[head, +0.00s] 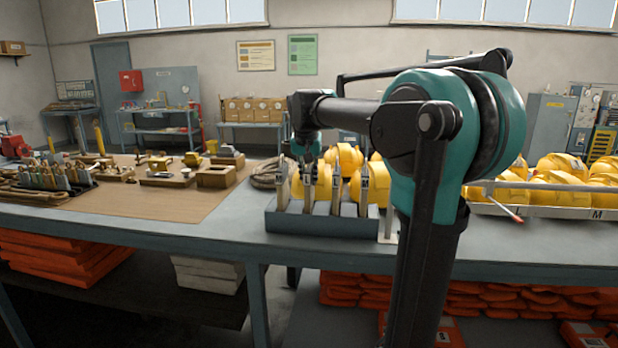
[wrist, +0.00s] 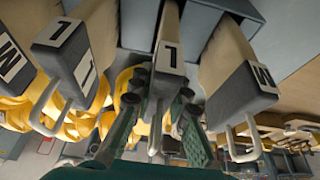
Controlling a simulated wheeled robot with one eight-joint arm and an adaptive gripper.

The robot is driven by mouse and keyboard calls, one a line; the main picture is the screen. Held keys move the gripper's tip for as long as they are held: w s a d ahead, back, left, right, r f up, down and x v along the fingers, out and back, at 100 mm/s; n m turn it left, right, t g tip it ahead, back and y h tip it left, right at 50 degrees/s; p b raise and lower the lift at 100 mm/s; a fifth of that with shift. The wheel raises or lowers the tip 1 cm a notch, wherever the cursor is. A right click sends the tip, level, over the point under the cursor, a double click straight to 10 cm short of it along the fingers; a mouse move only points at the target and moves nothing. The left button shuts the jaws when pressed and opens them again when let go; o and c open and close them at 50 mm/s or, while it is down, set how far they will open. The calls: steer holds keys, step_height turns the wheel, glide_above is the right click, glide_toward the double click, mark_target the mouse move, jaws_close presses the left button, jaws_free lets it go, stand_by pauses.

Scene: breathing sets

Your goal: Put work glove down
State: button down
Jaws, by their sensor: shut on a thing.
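The work glove (wrist: 168,58) in my gripper shows in the wrist view as a beige piece with a dark grey end, a label marked L and a metal loop. My gripper (wrist: 162,92) is shut on it at the loop end, with a finger on each side. In the head view my gripper (head: 308,168) points down over a blue-grey rack (head: 330,222) on the bench. Several similar pieces (head: 363,192) stand upright in the rack. Whether the held glove's lower end rests in the rack cannot be told.
Similar pieces flank the held one closely in the wrist view, marked L (wrist: 62,45) and M (wrist: 245,85). Yellow helmets (head: 345,158) stand behind the rack, and a coiled cable (head: 268,174) lies at its left. The brown mat (head: 170,208) has bare room in front.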

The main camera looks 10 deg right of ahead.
steer(key=c, duration=1.5)
jaws_free()
steer(key=shift+f, duration=0.1)
steer(key=shift+o, duration=0.2)
steer(key=v, duration=1.2)
